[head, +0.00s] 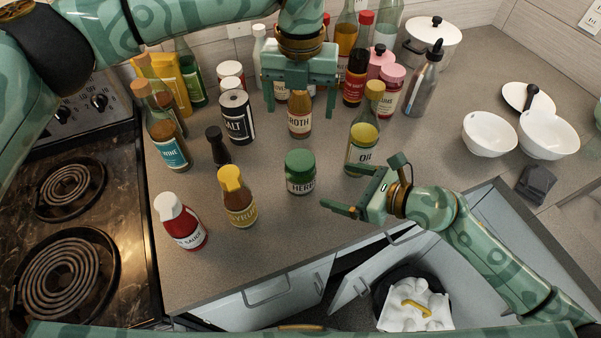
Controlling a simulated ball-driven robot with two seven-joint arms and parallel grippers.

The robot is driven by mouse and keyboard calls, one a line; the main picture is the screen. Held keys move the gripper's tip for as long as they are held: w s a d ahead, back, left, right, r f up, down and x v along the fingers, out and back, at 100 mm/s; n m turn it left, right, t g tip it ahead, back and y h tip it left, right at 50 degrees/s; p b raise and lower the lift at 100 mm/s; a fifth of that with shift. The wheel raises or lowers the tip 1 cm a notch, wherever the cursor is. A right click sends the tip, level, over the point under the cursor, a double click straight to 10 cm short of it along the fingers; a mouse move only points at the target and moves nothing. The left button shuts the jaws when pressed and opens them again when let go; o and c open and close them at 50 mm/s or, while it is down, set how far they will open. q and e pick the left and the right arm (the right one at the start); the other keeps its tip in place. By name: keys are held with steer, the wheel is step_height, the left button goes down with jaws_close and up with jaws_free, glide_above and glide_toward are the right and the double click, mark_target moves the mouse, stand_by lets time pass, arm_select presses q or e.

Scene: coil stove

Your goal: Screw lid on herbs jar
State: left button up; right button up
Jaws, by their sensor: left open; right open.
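The herbs jar (300,183) stands upright on the counter near its front edge. A green lid (300,162) sits on top of it; I cannot tell whether it is screwed tight. My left gripper (300,112) is open above and behind the jar, its fingers pointing down on either side of the broth bottle (300,125). I cannot tell whether they touch that bottle. My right gripper (340,195) is open and empty to the right of the jar, its fingers pointing left toward it, with a small gap between.
The syrup bottle (238,205) and sauce bottle (181,228) stand left of the jar, the oil bottle (362,145) behind right. Many bottles crowd the back. The coil stove (130,270) is at left. Bowls (489,137) stand at right. An open cabinet door (365,275) lies below the counter.

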steer(key=shift+v, duration=1.7)
